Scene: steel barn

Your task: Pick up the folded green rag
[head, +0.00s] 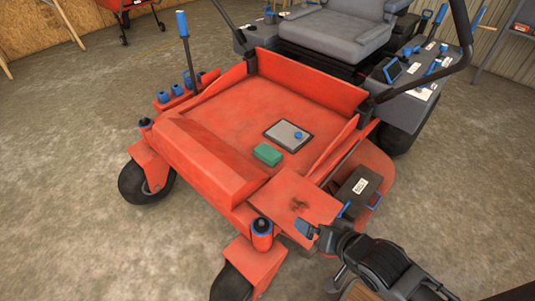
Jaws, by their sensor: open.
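The folded green rag (268,154) lies as a small block on the red foot deck (222,110) of a riding mower. My gripper (325,219) is open, with two blue-tipped fingers, over the mower's lower right front corner. It is to the right of and nearer than the rag, apart from it. Nothing shows between the fingers.
The deck has raised red walls, with a sloped front lip (205,160) to the left of the rag. A dark box with a white label (358,188) is right of the deck. A grey seat (335,40) stands behind. A lever (188,55) rises at the left.

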